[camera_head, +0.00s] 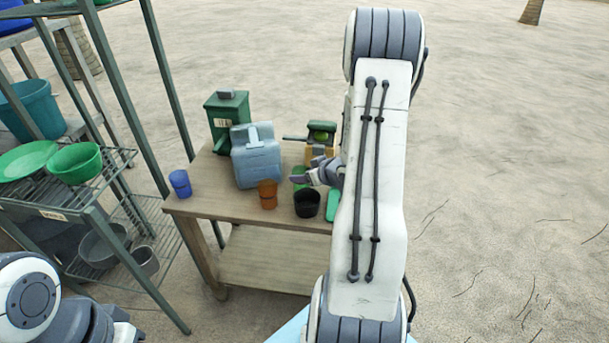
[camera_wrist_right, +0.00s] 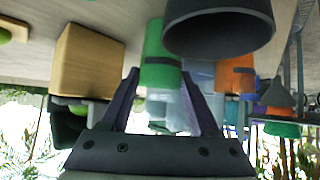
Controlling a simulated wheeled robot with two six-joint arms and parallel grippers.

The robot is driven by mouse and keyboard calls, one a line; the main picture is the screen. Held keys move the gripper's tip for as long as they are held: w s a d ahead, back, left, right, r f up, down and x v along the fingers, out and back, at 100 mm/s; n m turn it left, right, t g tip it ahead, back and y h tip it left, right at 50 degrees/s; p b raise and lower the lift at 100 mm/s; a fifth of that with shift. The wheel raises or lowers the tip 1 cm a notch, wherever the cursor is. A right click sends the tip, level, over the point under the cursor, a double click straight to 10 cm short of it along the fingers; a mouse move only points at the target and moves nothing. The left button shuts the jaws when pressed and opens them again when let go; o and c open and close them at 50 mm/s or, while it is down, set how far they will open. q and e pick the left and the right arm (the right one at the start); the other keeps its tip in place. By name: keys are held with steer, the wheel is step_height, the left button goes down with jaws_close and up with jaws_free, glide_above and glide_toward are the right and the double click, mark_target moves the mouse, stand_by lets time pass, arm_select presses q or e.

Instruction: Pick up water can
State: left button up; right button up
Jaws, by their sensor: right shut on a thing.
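The light blue water can (camera_head: 257,163) stands on the wooden table in the head view, with a pale handle on top. My right gripper (camera_head: 303,179) is to its right, reaching left at about the height of the small cups. It is shut on a small green cup (camera_head: 301,172), which is partly hidden by the fingers. In the right wrist view, where the scene is upside down, the green cup (camera_wrist_right: 160,60) shows between the fingertips of my right gripper (camera_wrist_right: 163,78). A pale blue shape, likely the water can, shows behind it. My left gripper is out of view.
On the table (camera_head: 222,208) are a black pot (camera_head: 307,204), orange pots (camera_head: 268,196), a blue cup (camera_head: 180,183) and a green box (camera_head: 226,120). A wooden block (camera_wrist_right: 88,62) shows in the right wrist view. A metal shelf (camera_head: 101,218) stands left.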

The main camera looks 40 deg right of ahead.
steer(key=shift+f, duration=0.15)
steer(key=o, duration=1.3)
steer(key=shift+o, duration=0.2)
steer(key=shift+s+r, duration=0.25)
steer(key=shift+r, duration=0.15)
steer(key=p+v, duration=0.3)
steer(key=v, duration=0.8)
steer(key=shift+s, duration=0.15)
steer(key=shift+r, duration=0.1)
